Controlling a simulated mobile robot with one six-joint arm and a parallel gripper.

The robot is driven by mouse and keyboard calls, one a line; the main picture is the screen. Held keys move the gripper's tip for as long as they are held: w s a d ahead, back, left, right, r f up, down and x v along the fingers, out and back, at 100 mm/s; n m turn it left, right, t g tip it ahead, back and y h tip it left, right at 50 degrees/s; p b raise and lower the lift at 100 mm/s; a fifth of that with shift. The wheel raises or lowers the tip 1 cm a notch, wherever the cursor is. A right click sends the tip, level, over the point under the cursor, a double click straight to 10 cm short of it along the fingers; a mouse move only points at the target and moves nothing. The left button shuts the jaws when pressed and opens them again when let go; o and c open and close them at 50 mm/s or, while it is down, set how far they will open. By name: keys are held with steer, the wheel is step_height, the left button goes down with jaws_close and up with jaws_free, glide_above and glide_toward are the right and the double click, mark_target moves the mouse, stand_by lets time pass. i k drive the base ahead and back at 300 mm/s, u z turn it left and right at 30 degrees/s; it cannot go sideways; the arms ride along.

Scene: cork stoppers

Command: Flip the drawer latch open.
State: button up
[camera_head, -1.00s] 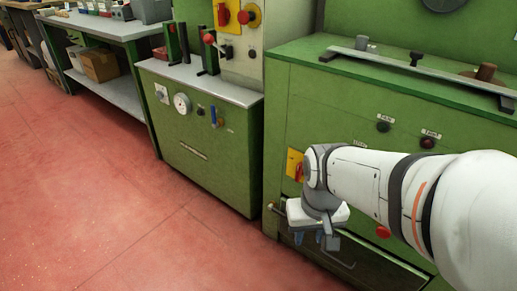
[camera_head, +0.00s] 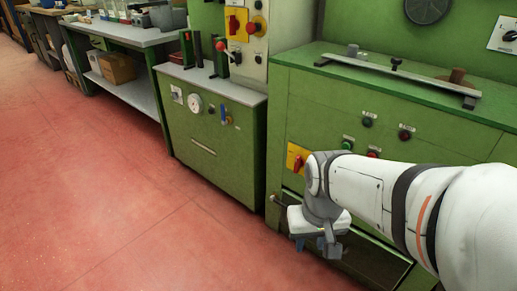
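My gripper (camera_head: 318,246) points down in front of the lower front of the green cabinet (camera_head: 310,120) at right. Its fingers are small and partly merge with the dark background, so I cannot tell whether they are open or shut. Behind and below it is a dark, brownish recessed area, the drawer zone (camera_head: 372,262), low on the cabinet. My wrist and arm cover much of it. A small light knob or rod end (camera_head: 273,198) sits at the cabinet's lower left edge. I cannot tell whether it is the latch, and no latch shows clearly elsewhere.
A yellow plate with a red switch (camera_head: 297,159) is just above my wrist. Labelled buttons (camera_head: 367,121) line the cabinet front. A lower green cabinet with a gauge (camera_head: 195,104) stands left, with a grey workbench (camera_head: 120,28) beyond. The red floor (camera_head: 110,200) is clear.

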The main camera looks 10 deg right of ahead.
mark_target(273, 198)
steer(key=u, duration=0.2)
steer(key=k, duration=0.2)
steer(key=z, duration=2.55)
steer(key=k, duration=0.9)
steer(key=u, duration=1.75)
steer(key=i, duration=1.4)
steer(key=u, duration=0.1)
